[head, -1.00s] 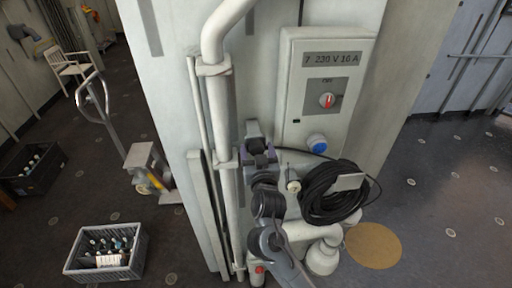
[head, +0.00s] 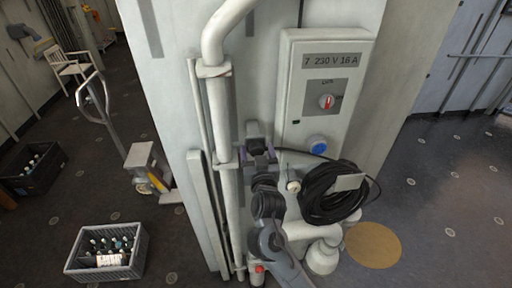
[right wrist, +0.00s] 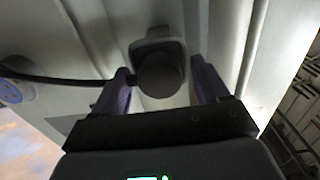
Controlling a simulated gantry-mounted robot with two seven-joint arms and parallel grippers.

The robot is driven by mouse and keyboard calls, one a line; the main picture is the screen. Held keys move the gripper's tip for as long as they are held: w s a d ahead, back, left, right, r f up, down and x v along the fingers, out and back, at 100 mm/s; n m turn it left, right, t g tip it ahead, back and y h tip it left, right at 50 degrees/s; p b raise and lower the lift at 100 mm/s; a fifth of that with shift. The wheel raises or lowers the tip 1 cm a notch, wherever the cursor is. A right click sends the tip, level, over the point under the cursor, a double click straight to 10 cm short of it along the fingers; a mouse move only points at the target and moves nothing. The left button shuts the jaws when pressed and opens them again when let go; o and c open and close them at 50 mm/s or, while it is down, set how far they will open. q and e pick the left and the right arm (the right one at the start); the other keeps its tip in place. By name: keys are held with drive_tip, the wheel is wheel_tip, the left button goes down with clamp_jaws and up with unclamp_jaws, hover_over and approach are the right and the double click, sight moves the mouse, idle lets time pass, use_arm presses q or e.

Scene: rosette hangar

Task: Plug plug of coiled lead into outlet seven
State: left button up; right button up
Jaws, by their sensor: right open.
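The outlet box (head: 328,85), marked 7 230 V 16 A, is on the pale pillar, with a red-marked switch and a round blue outlet cover (head: 316,144) low on it. The coiled black lead (head: 325,207) hangs to the lower right. One end of the lead runs left behind my right gripper (head: 259,145). In the right wrist view a dark round plug (right wrist: 160,77) sits in front of a grey holder (right wrist: 157,38) on the pillar. My right gripper's open fingers stand on either side of the plug. Any contact is unclear. My left gripper is out of view.
A thick white pipe (head: 222,105) runs down the pillar just left of my right gripper. Bent pipework (head: 320,258) is below the coil. A crate of bottles (head: 138,265), a pallet truck (head: 145,160) and a chair (head: 70,68) are on the floor at left.

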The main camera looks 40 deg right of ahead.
idle(0.4)
drive_tip(key=shift+p, duration=0.35)
drive_tip(key=c, duration=0.5)
clamp_jaws()
drive_tip(key=shift+s+a, duration=0.1)
drive_tip(key=shift+s, duration=0.05)
